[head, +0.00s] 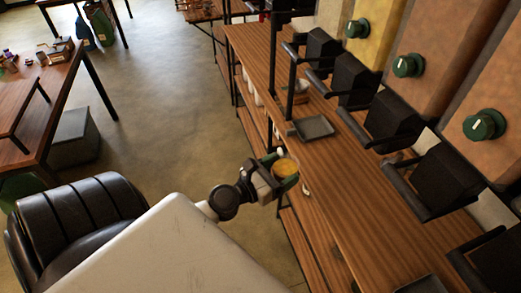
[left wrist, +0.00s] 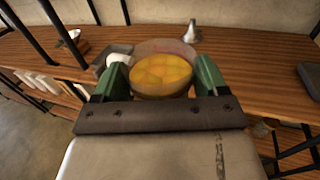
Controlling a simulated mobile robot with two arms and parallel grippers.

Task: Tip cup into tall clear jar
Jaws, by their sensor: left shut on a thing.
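My left gripper (head: 276,174) is shut on a cup (head: 286,168) at the left edge of the wooden counter. The cup also shows in the left wrist view (left wrist: 161,76), between the green fingers of the gripper (left wrist: 160,84). It looks round, with yellow-orange contents inside. I cannot make out a tall clear jar in either view. My right gripper is not in view.
The counter (head: 310,168) runs along the right, with black-spouted dispensers and green knobs (head: 408,65) above it. A grey tray (head: 313,127) lies on it. A small pale object (left wrist: 193,32) stands behind the cup. Open floor (head: 170,90) lies to the left.

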